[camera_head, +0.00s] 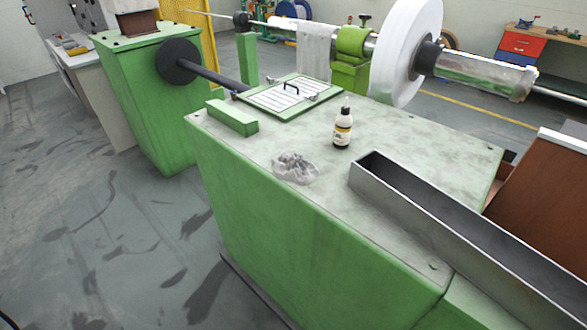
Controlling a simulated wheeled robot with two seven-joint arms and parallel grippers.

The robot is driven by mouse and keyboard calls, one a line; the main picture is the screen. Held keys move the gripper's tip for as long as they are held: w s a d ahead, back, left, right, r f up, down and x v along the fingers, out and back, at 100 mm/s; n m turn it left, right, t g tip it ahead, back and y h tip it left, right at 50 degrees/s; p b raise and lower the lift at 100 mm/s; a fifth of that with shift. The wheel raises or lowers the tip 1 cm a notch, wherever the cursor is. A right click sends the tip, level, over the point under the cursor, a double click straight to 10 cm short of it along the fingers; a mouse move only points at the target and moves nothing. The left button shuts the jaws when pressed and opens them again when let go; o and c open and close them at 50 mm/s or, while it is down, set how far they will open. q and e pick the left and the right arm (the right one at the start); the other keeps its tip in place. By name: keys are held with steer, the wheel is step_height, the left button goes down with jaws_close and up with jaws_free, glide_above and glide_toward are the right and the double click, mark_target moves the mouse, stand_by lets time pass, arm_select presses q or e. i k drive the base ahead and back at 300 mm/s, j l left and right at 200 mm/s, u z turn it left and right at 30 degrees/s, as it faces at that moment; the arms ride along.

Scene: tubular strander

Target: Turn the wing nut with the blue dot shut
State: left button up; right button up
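A pale slatted hatch cover (268,102) with a dark handle (291,86) lies in a green frame on top of the green machine housing. A small metal fitting, perhaps a wing nut (313,98), sits at the cover's right edge. Another small fitting (235,95) with a bluish spot stands at its left edge. Both are too small to tell their shape or how far they are turned. Neither of my grippers is in view.
A long metal trough (470,225) runs along the right. A large white disc (405,50) on a shaft rises behind. Floor at left is open.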

mark_target(270, 82)
steer(key=i+j+u, duration=0.35)
steer(key=j, duration=0.25)
steer(key=i+j+u, duration=0.35)
steer(key=j, duration=0.15)
steer(key=i+j+u, duration=0.6)
steer(key=i, duration=0.5)
steer(key=i+u, duration=0.25)
steer(key=i, duration=0.5)
steer(key=i+z, duration=0.3)
steer(key=z, duration=0.15)
steer(key=i+j+z, duration=0.1)
steer(key=i+z, duration=0.3)
steer(key=i+j+z, duration=0.2)
steer(key=z, duration=0.25)
steer(key=i+z, duration=0.15)
steer(key=z, duration=0.3)
steer(key=i+z, duration=0.1)
steer(key=z, duration=0.4)
steer(key=i+j+z, duration=0.1)
steer(key=z, duration=0.35)
steer(key=i+j+z, duration=0.15)
steer(key=z, duration=0.35)
steer(key=j+z, duration=0.15)
steer(key=z, duration=0.3)
steer(key=i+j+z, duration=0.1)
steer(key=z, duration=0.35)
steer(key=j, duration=0.1)
